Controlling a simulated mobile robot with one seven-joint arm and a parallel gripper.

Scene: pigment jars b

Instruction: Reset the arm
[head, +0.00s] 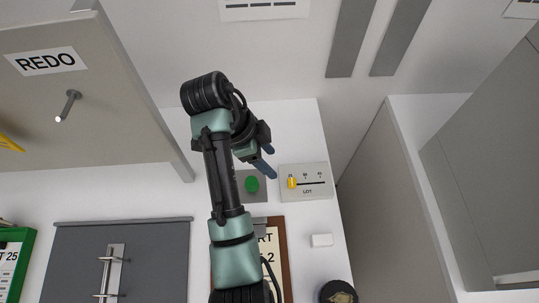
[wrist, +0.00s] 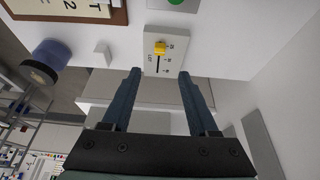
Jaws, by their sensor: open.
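My arm reaches up the middle of the head view, and my gripper (head: 269,162) is near the green button and the slider panel. In the wrist view my gripper (wrist: 160,74) shows two dark blue fingers spread apart with nothing between them. The slider panel (head: 317,190), marked LOT, has a yellow knob (head: 292,183) at its left end, by the 25 mark. In the wrist view the slider panel (wrist: 152,63) lies just beyond the fingertips; contact cannot be told. The knob (wrist: 160,47) is clear of the fingers.
A green button (head: 252,184) sits on a grey plate. A clipboard (head: 285,240), a small white block (head: 321,240) and a dark-lidded jar (head: 338,292) are below. A REDO board (head: 100,110) with a peg is upper left. A grey cabinet (head: 390,190) stands right.

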